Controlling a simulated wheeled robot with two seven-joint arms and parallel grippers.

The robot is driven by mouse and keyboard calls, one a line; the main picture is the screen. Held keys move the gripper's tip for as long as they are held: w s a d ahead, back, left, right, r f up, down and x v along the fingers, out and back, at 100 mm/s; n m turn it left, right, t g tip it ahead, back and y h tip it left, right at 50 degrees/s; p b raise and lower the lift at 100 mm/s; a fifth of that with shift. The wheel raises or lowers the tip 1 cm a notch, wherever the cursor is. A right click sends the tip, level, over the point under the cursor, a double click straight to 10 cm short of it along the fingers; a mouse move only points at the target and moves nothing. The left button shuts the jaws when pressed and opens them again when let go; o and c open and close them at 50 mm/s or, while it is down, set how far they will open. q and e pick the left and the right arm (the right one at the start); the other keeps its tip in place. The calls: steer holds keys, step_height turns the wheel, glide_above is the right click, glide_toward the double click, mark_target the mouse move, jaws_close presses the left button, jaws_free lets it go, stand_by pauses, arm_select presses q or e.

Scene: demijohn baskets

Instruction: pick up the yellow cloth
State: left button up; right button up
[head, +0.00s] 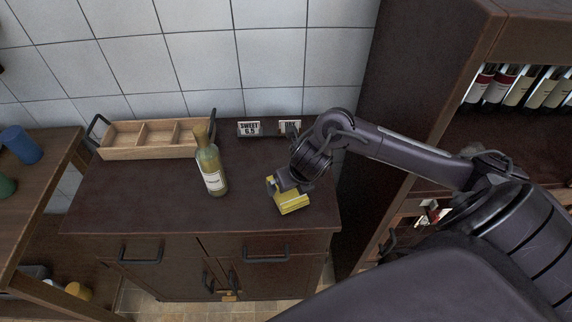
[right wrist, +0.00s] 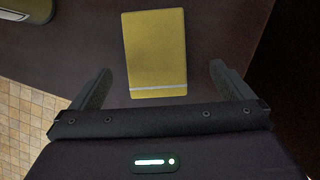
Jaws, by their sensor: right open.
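The yellow cloth (head: 293,203) lies folded on the dark cabinet top, right of the bottle and near the front edge. In the right wrist view the cloth (right wrist: 156,52) is a yellow rectangle with a pale stripe near its lower end. My right gripper (head: 278,187) is over the cloth in the head view and partly covers it. In the right wrist view the right gripper (right wrist: 150,80) is open, with its fingers spread to either side of the cloth's lower end and nothing held. I cannot tell the height left between fingers and cloth. My left gripper is not in view.
A corked bottle (head: 210,168) stands left of the cloth. A divided wooden tray (head: 150,140) is at the back left. Small signs reading SWEET (head: 249,129) and DRY (head: 289,127) stand at the back. A tall wine shelf (head: 420,60) rises at the right.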

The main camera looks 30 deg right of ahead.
steer(key=x, duration=0.4)
steer(key=shift+a, duration=0.25)
steer(key=shift+w+f, duration=0.25)
steer(key=shift+f, duration=0.1)
steer(key=c, duration=0.9)
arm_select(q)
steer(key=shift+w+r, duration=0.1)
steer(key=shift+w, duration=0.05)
arm_select(e)
steer(key=shift+c, duration=0.6)
